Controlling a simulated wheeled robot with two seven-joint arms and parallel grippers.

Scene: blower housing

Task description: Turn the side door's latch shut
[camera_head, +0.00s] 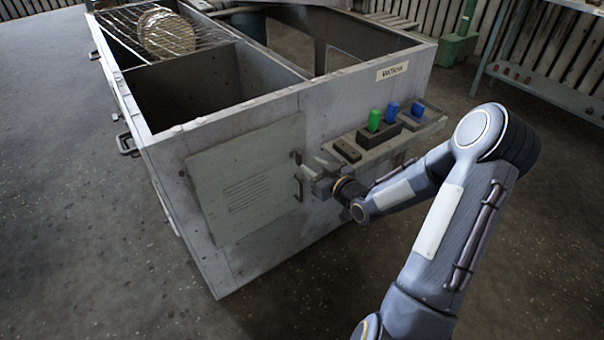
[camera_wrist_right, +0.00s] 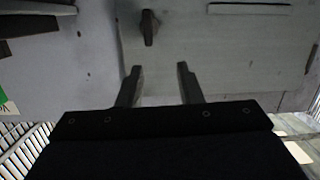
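The side door (camera_head: 240,185) is a pale grey panel with slots on the housing's near face, and it looks flush with the wall. Small dark fittings, a latch-like piece (camera_head: 296,157) and a handle (camera_head: 299,189), sit along its right edge. In the right wrist view a dark latch-like knob (camera_wrist_right: 149,27) stands on the door panel (camera_wrist_right: 220,60), just inside its edge. My right gripper (camera_head: 316,173) is close to the fittings. Its fingers (camera_wrist_right: 159,84) are apart, with nothing between them, and the knob lies beyond their tips. My left gripper is not in view.
The grey housing (camera_head: 330,105) has open compartments on top and a wire grid at the back. A shelf (camera_head: 400,138) with green and blue pieces juts out just above my right forearm. Bare floor (camera_head: 90,240) lies in front and left.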

